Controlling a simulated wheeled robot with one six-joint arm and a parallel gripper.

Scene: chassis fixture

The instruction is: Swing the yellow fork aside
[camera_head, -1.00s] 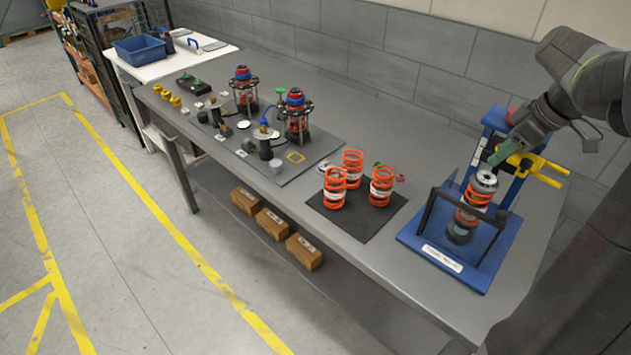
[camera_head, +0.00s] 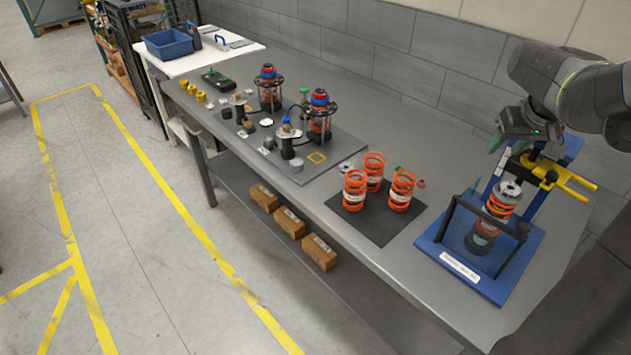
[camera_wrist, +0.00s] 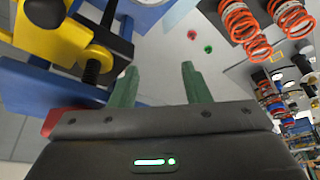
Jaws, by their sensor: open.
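The yellow fork (camera_head: 562,180) is mounted on the blue compressor stand (camera_head: 468,274) at the right of the bench, and its prongs point to the right. A shock absorber with an orange spring (camera_head: 497,206) stands upright in the stand, to the left of and below the fork. In the wrist view the yellow fork (camera_wrist: 62,35) with its black fittings fills the upper left. My gripper (camera_wrist: 160,78) is open, with its two green fingers apart and nothing between them. In the head view my gripper (camera_head: 505,148) is above and left of the fork, apart from it.
Orange springs (camera_head: 355,190) stand on a black mat (camera_head: 378,228) left of the stand. A grey board (camera_head: 345,150) with fixtures lies farther left. A blue bin (camera_head: 168,43) stands at the far end. The grey wall (camera_head: 440,60) runs behind the bench.

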